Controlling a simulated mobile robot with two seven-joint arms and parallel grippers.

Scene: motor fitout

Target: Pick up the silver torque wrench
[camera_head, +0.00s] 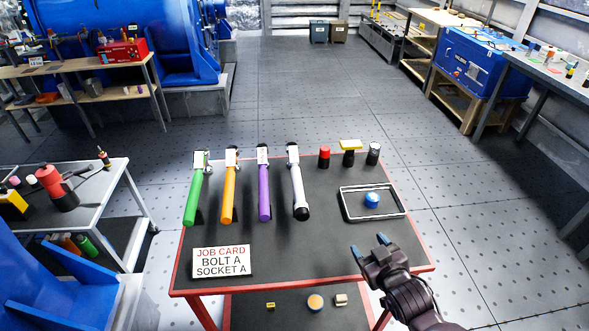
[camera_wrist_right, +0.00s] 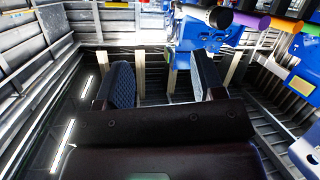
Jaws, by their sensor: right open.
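The silver torque wrench (camera_head: 297,182) is the rightmost of a row of wrenches on the dark, red-edged table (camera_head: 310,247). Its square head points to the back and its black end to the front. My right gripper (camera_head: 370,245) is open and empty, near the table's front right corner, to the right of and in front of the silver wrench. In the right wrist view its two fingers stand apart with nothing between them, and the wrench's black end (camera_wrist_right: 220,17) shows at the top. My left gripper is not in view.
Purple (camera_head: 264,187), orange (camera_head: 229,190) and green (camera_head: 194,190) wrenches lie left of the silver one. A job card (camera_head: 222,261) is at front left.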

